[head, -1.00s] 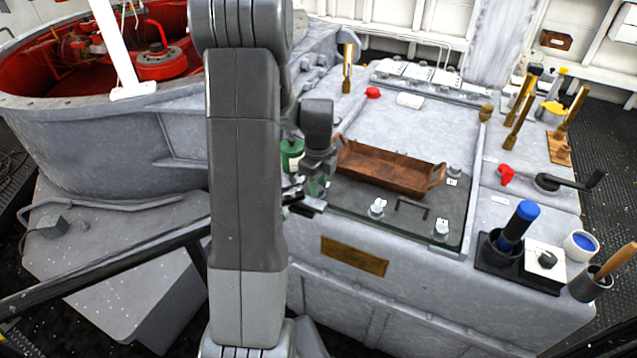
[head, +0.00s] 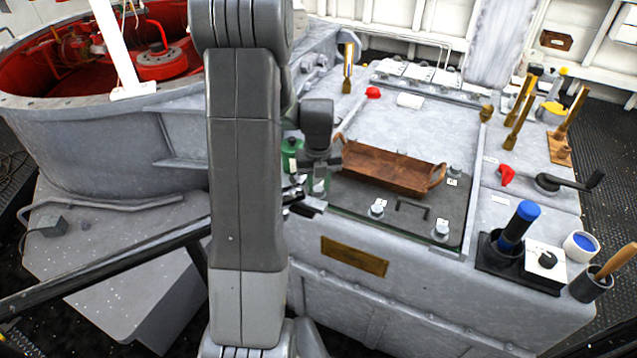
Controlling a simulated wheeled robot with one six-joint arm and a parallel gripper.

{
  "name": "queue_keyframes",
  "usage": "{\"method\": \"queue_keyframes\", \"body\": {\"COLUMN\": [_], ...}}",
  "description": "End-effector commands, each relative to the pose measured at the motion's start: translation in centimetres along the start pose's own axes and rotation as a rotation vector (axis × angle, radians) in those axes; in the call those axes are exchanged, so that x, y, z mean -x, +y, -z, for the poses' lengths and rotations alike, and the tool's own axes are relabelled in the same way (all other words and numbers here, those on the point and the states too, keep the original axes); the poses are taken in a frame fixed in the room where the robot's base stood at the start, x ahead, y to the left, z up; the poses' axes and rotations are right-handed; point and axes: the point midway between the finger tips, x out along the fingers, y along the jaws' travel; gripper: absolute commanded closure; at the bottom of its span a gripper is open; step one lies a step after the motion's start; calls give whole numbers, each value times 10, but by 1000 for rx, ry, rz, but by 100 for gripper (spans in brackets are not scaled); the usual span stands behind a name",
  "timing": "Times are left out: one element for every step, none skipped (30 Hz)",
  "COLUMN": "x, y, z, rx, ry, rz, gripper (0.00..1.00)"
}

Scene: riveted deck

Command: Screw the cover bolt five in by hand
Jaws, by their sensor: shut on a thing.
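My gripper (head: 306,204) is at the left front corner of the dark cover plate (head: 345,205), partly behind my own arm. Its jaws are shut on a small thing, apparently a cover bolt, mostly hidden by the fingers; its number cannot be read. Other bolts with white number tags stand on the cover: one at the front middle (head: 377,208), one at the front right (head: 440,229) and one at the right rear (head: 454,172). Their numbers are too small to read surely.
A brown tray (head: 390,170) with handles lies on the cover, just right of my gripper. A black handle (head: 411,208) is in front of it. A green container (head: 291,148) stands close behind my wrist. Blue-topped tool (head: 520,222) and cups are at right.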

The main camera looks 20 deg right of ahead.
Motion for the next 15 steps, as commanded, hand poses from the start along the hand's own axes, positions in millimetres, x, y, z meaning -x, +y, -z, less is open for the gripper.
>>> {"method": "queue_keyframes", "body": {"x": [4, 4, 4, 4, 4, 4, 4, 4, 4, 4, 4, 4, 4, 4, 4], "y": [-1, -1, -1, -1, -1, -1, -1, -1, -1, -1, -1, -1, -1, -1, -1], "z": [-4, -4, -4, -4, -4, -4, -4, -4, -4, -4, -3, -3, -3, -3, -3], "rx": [-16, -26, -38, -45, -51, -59, -64, -68, -71, -73, -75, -76, -76, -77, -77], "ry": [-11, -11, -11, -11, -11, -11, -11, -11, -11, -11, -11, -11, -11, -11, -11], "rz": [4, 3, 3, 3, 3, 3, 3, 3, 3, 3, 3, 3, 3, 3, 3], "gripper": [94, 94, 94, 94, 94, 94, 95, 95, 95, 95, 95, 95, 95, 95, 95]}}
